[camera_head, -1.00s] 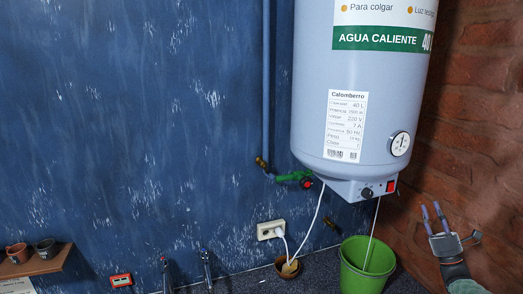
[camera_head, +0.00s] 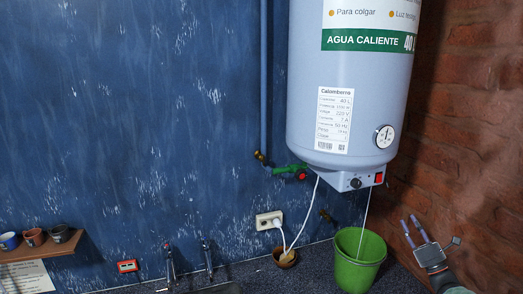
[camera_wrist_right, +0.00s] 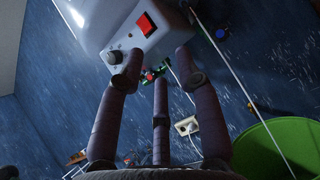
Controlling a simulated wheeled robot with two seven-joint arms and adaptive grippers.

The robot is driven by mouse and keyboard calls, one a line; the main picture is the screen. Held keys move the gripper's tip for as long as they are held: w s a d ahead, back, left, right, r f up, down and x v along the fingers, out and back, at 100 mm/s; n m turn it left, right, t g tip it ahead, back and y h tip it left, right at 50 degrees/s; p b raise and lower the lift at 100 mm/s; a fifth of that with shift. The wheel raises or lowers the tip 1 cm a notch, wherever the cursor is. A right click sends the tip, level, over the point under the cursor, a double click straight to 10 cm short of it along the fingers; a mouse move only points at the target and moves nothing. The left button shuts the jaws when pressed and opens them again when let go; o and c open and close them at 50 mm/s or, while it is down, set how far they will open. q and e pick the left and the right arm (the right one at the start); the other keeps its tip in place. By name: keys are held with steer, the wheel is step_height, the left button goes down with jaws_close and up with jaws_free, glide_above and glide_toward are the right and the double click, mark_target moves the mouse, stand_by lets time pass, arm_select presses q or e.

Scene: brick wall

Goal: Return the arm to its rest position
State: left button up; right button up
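My right gripper (camera_head: 428,232) is at the lower right in the head view, right of the green bucket and in front of the brick wall. Its dark purple fingers point up and are spread apart. In the right wrist view its fingers (camera_wrist_right: 160,85) stand open with nothing between them. The heater's underside, with a red switch (camera_wrist_right: 146,23) and a dark knob (camera_wrist_right: 114,57), shows beyond the fingers. I cannot tell the exact gap. My left gripper is not in view.
A grey-white water heater (camera_head: 345,110) hangs above a green bucket (camera_head: 358,272) on the dark counter. A white cable runs to a wall socket (camera_head: 269,220) beside a small brown pot (camera_head: 286,257). A wooden shelf (camera_head: 45,250) with cups is at the left.

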steer(key=s+a+f+n+g+y, duration=0.1)
steer(key=a+f+n+g, duration=0.35)
steer(key=a+f, duration=0.85)
steer(key=s+a+f+n+g+y, duration=0.1)
steer(key=a+f+g, duration=0.75)
steer(key=f, duration=0.75)
steer(key=s+a+f+n+g+h, duration=0.1)
steer(key=s+a+f+n+g, duration=0.3)
steer(key=s+a+f, duration=0.35)
steer(key=s+a+f+n+g+h, duration=0.1)
steer(key=s+a+f+n+g, duration=0.4)
steer(key=s+f, duration=0.5)
steer(key=s+a+f+n+g+h, duration=0.15)
steer(key=s+a+n, duration=0.25)
steer(key=s+n, duration=0.6)
steer(key=s+a+f+n+g+h, duration=0.15)
steer(key=s+a+n, duration=0.4)
steer(key=s, duration=0.75)
step_height(320, 180, down, 15)
steer(key=w+n+t+b, duration=0.1)
steer(key=w+n+b, duration=0.1)
steer(key=b, duration=1.5)
steer(key=shift+f+h+b, duration=0.15)
steer(key=shift+h+b, duration=0.25)
steer(key=shift+s, duration=0.1)
